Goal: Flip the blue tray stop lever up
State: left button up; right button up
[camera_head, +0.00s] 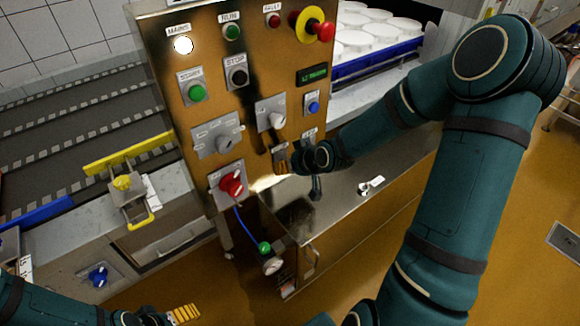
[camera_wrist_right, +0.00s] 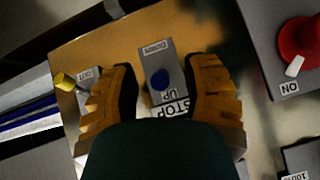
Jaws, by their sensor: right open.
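The blue tray stop lever (camera_wrist_right: 160,79) shows in the right wrist view as a round blue tip on a small grey plate (camera_wrist_right: 155,55) marked UP and DOWN, with a STOP label beside the UP end. I cannot tell which way the lever points. My right gripper (camera_wrist_right: 165,92) is open, with one yellow finger on each side of the plate; contact with the lever is not visible. In the head view my right gripper (camera_head: 283,167) is at the lower right of the control panel (camera_head: 255,140), hiding the lever. My left gripper (camera_head: 185,314) is low at the left, its opening unclear.
A red rotary switch (camera_head: 232,184) is left of my right gripper. A yellow-tipped lever (camera_wrist_right: 64,82) marked OUT sits close to it in the wrist view. A steel cabinet (camera_head: 350,205) stands below right. White moulds (camera_head: 365,40) and a blue tray (camera_head: 380,63) are behind the panel.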

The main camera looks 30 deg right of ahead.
grip_shut()
jog(key=shift+w+r+g+p, duration=0.1)
jog(key=shift+r+g+p, duration=0.2)
jog(key=shift+g, duration=0.3)
jog(key=shift+f, duration=0.1)
grip_release()
